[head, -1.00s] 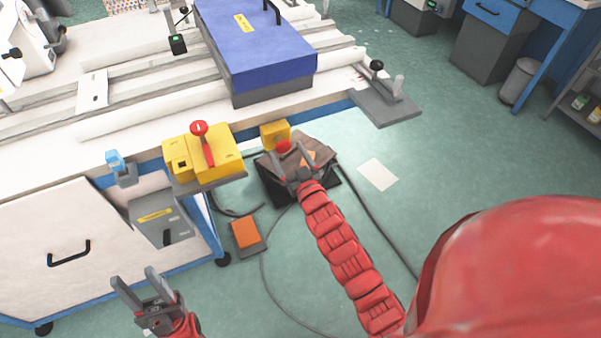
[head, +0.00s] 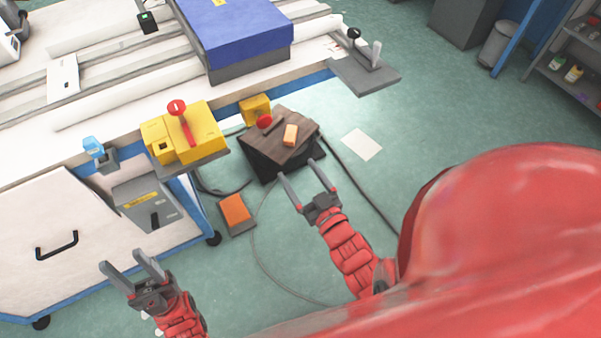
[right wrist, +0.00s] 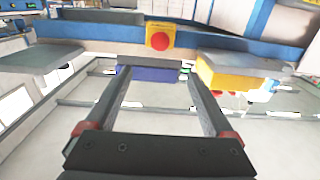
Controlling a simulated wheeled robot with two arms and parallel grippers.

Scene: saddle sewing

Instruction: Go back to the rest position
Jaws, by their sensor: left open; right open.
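My left gripper (head: 130,268) is open and empty at the lower left of the head view, in front of the white cabinet. My right gripper (head: 302,172) is open and empty in the middle of the head view. Its fingers reach toward a brown wooden-topped block (head: 277,138) but appear apart from it. In the right wrist view the two fingers of the right gripper (right wrist: 160,76) stand wide apart with nothing between them.
The workbench holds a blue box (head: 235,35) and a yellow switch box (head: 186,135) with a red lever. A red button (right wrist: 159,40) on yellow shows on the bench edge. An orange pedal (head: 235,208) and cables lie on the floor.

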